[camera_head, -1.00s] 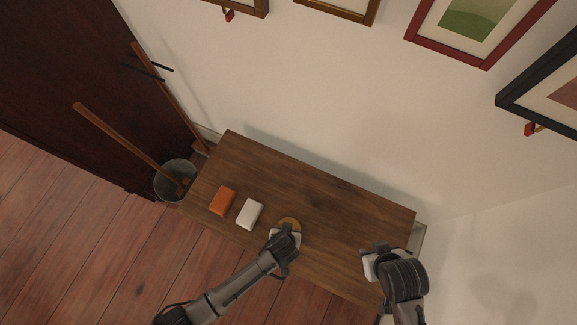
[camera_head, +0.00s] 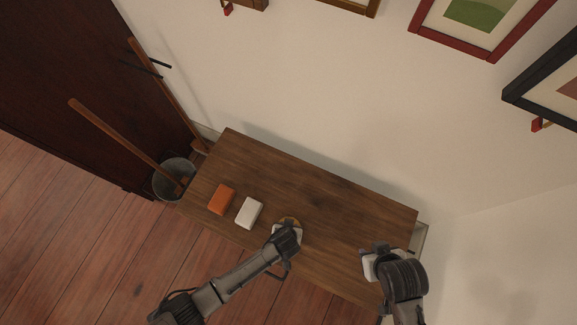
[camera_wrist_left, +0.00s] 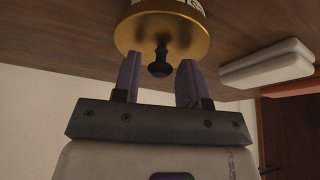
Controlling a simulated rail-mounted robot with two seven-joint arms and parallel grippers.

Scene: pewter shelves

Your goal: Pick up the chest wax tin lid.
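The chest wax tin, with its gold lid (camera_wrist_left: 162,35) and small dark knob (camera_wrist_left: 160,68), shows in the left wrist view. The lid's gold edge (camera_head: 291,219) shows in the head view on the wooden chest (camera_head: 330,215), mostly hidden by my left gripper (camera_head: 288,227). In the left wrist view the two fingers of my left gripper (camera_wrist_left: 159,80) are apart, one on each side of the knob, with gaps between them and it. My right gripper (camera_head: 372,262) is over the right end of the chest; its fingers are not clear.
A white block (camera_head: 249,212) and an orange block (camera_head: 221,199) lie on the chest left of the tin. The white block also shows in the left wrist view (camera_wrist_left: 266,64). A metal bucket (camera_head: 174,180) with wooden-handled tools stands at the left end. The chest's back middle is clear.

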